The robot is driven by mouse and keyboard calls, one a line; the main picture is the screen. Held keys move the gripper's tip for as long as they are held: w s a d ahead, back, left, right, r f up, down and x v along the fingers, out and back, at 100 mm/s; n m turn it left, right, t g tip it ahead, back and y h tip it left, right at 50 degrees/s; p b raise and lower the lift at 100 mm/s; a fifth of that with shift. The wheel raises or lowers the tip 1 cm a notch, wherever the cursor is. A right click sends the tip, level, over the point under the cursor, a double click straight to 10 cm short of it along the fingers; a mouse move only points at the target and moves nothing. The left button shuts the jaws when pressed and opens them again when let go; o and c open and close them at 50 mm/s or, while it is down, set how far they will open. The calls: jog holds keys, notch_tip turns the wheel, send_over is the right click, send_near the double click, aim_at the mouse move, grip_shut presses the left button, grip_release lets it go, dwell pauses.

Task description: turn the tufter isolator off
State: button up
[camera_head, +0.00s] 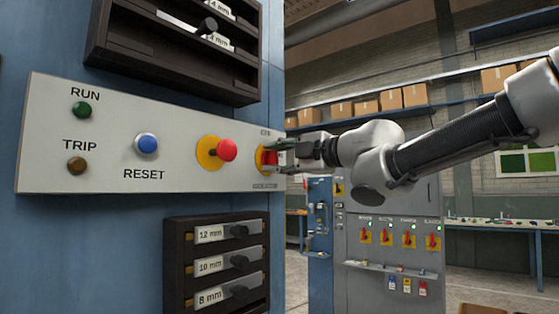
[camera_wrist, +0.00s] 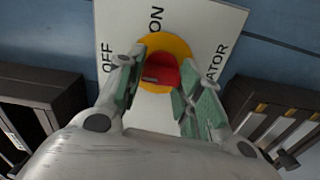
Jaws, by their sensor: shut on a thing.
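The tufter isolator is a red handle (camera_wrist: 163,70) on a yellow disc (camera_wrist: 180,45), at the right end of the pale control panel (camera_head: 120,110). In the head view its red part (camera_head: 270,158) is partly hidden by my fingers. In the wrist view "ON" is printed above the disc and "OFF" to its left; the rest of the lettering is partly hidden. My gripper (camera_head: 280,152), with green-padded fingers, is shut on the red handle, one finger on each side. I cannot tell exactly which mark the handle points to.
On the same panel are a red mushroom button (camera_head: 227,150), a blue RESET button (camera_head: 147,144), and RUN (camera_head: 82,110) and TRIP (camera_head: 77,165) lamps. Dark racks (camera_head: 170,45) stand out above and below it (camera_head: 216,300). A grey cabinet (camera_head: 385,215) with several red switches stands behind.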

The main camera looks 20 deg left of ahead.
jog(key=shift+r+n, duration=0.1)
jog(key=shift+n, duration=0.5)
jog(key=o, duration=1)
jog(key=shift+d, duration=0.1)
jog(key=v, duration=1.2)
jog(key=shift+w, duration=0.1)
